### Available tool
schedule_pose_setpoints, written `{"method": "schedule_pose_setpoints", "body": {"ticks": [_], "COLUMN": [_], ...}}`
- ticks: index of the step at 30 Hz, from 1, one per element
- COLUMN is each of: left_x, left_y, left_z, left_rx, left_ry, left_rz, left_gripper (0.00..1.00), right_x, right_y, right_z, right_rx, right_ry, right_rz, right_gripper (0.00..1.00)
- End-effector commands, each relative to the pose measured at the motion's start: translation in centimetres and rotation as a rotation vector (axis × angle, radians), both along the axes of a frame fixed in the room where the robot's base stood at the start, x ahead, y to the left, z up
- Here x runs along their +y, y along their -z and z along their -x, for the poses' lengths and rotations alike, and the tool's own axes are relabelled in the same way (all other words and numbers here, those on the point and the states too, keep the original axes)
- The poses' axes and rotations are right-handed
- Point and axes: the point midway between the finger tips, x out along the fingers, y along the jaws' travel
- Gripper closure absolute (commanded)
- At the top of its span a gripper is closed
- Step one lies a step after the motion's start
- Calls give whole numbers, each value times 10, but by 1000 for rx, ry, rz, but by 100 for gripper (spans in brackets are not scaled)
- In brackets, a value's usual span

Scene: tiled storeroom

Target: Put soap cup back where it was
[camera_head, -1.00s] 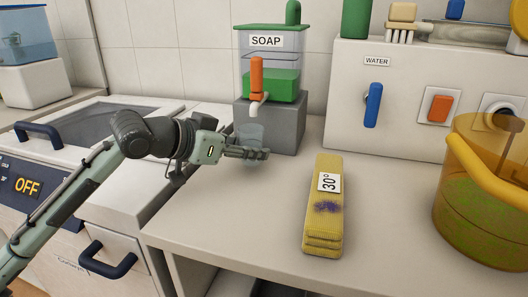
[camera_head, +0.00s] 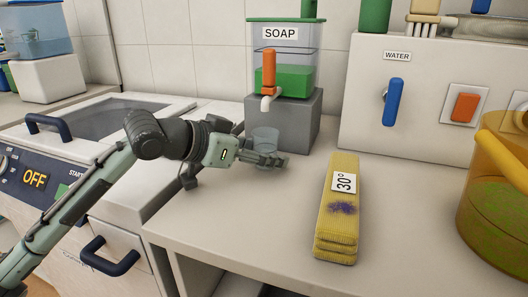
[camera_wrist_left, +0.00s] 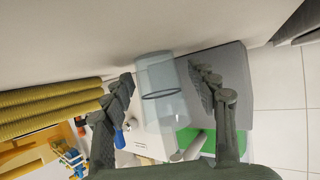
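The soap cup (camera_head: 265,137) is a clear bluish cup standing upright on the counter, below the orange tap of the soap dispenser (camera_head: 284,52) and close to its grey block. My left gripper (camera_head: 268,160) is at the cup, on its near side, and hides its lower part. In the left wrist view the cup (camera_wrist_left: 158,90) shows between the two spread fingers (camera_wrist_left: 162,82), with a small gap on each side, so the gripper looks open. I cannot tell how far the fingers reach around the cup. My right gripper is not in view.
A folded yellow cloth (camera_head: 338,215) with a "30°" label lies on the counter (camera_head: 240,225) to the right. A water panel (camera_head: 375,125) with a blue tap stands behind it. A yellow tub (camera_head: 495,195) is at the far right. A washing machine (camera_head: 90,190) is at the left.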

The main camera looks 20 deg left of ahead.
Motion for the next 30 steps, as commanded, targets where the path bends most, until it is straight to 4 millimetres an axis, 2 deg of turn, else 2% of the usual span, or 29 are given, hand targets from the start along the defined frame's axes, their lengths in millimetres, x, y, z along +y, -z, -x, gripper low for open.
{"method": "schedule_pose_setpoints", "body": {"ticks": [10,14,19,23,30], "left_x": [4,14,34,45,56], "left_y": [-5,-14,-29,-40,-52], "left_z": [4,21,51,70,87], "left_rx": [-1,-2,1,1,0], "left_ry": [-1,-2,-3,-1,-1], "left_rz": [-1,-5,-6,-6,0], "left_gripper": [42,42,42,42,42], "right_x": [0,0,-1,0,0], "right_y": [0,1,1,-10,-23], "right_z": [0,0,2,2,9], "right_rx": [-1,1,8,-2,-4], "right_ry": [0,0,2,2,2], "right_rz": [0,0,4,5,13], "right_gripper": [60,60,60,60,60]}}
